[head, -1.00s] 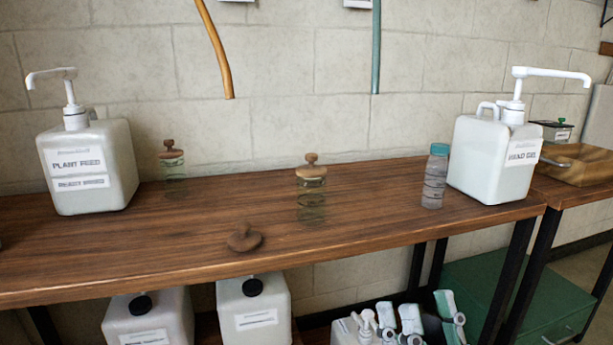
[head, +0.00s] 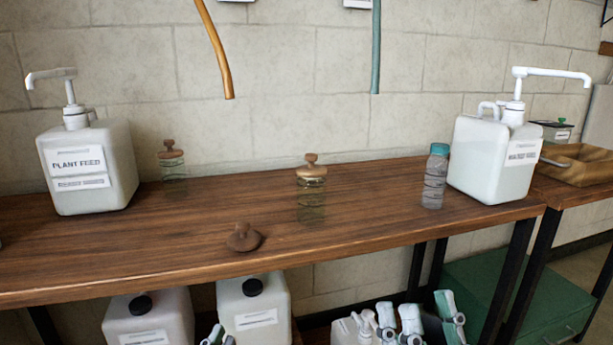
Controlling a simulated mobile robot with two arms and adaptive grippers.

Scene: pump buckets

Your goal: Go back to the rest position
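My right gripper (head: 430,308) shows at the bottom, right of centre, below the front edge of the bench. Its teal and grey fingers stand apart with nothing seen between them. Only small teal and grey tips of my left gripper (head: 217,338) show at the bottom edge, in front of the lower white containers; most of it is out of frame, so its opening cannot be told. Both grippers are clear of the things on the bench (head: 370,220).
A PLANT FEED pump bucket (head: 88,165) stands left, another pump bucket (head: 488,160) right. Between them are two knob-lidded jars (head: 172,168) (head: 311,195), a brown knobbed lid (head: 244,238) and a teal-capped bottle (head: 434,178). White containers (head: 255,305) stand underneath.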

